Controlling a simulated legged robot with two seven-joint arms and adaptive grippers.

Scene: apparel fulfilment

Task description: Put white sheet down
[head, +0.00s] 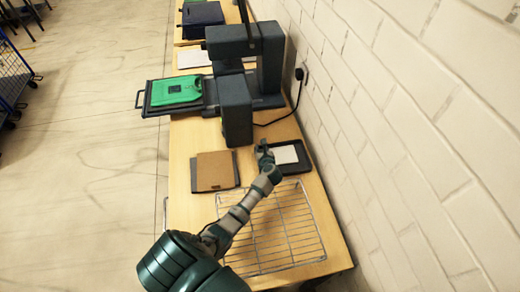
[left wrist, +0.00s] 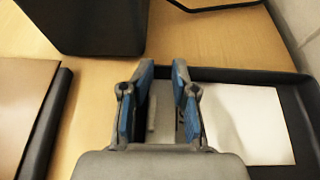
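The white sheet (head: 286,154) lies flat in a shallow black tray (head: 306,163) on the wooden table. In the left wrist view the sheet (left wrist: 248,124) lies right of my fingers, inside the dark tray (left wrist: 245,75). My left gripper (head: 263,148) is at the tray's left side, beside the sheet. In the left wrist view its two blue-padded fingers (left wrist: 162,78) stand apart with a gap between them, and no sheet shows held there. The left part of the sheet is partly hidden by the right finger. My right gripper is in neither view.
A brown board (head: 214,170) on a dark tray lies to the left. A wire rack (head: 285,235) covers the table's near part. A dark press machine (head: 237,110) stands beyond, with a green garment (head: 177,90) on its platen. A white brick wall (head: 410,130) borders the right.

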